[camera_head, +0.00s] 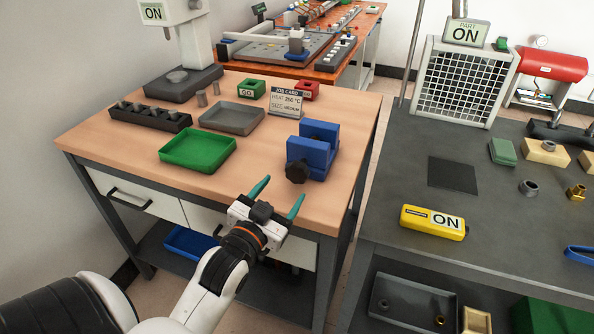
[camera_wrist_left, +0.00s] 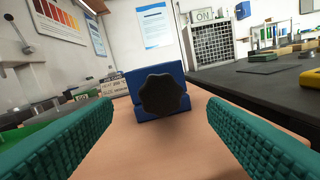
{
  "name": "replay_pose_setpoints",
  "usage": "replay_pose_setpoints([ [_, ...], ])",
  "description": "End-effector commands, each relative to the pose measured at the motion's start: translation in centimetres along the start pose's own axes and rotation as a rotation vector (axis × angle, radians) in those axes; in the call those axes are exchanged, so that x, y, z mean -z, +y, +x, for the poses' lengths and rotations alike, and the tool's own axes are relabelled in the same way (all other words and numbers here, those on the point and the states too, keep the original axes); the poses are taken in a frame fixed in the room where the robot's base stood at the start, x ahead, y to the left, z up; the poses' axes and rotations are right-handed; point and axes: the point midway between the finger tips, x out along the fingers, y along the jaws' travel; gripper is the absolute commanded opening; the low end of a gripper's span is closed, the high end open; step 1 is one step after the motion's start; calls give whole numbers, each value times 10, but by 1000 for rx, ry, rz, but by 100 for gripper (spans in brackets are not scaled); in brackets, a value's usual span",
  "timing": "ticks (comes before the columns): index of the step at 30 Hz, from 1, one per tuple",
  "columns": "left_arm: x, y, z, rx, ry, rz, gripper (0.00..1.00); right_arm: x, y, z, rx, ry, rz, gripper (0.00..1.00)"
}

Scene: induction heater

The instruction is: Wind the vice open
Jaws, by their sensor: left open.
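The blue vice (camera_head: 313,150) stands near the front right of the wooden bench, with its black lobed knob (camera_head: 297,172) facing me. In the left wrist view the knob (camera_wrist_left: 163,95) is centred in front of the blue vice body (camera_wrist_left: 143,82). The gap between the vice jaws is hard to make out. My right gripper is not in view.
A green tray (camera_head: 198,150), a grey tray (camera_head: 232,118) and a black holder (camera_head: 150,117) stand left of the vice. A job card (camera_head: 286,102) stands behind it. A dark table (camera_head: 400,165) with a yellow ON device (camera_head: 433,222) is to the right.

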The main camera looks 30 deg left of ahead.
Motion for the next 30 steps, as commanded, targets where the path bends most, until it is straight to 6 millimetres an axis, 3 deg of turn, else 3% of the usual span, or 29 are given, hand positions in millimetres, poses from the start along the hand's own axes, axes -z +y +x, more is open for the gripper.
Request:
replay_pose_setpoints([
  [6,-1,0,46,0,-1,0,67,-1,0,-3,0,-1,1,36],
  [12,1,0,72,1,3,0,67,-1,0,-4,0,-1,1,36],
  [24,1,-1,80,1,4,0,67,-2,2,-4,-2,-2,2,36],
  [26,1,-1,80,1,4,0,61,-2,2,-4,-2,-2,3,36],
  [30,1,-1,80,1,4,0,38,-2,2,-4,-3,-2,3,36],
])
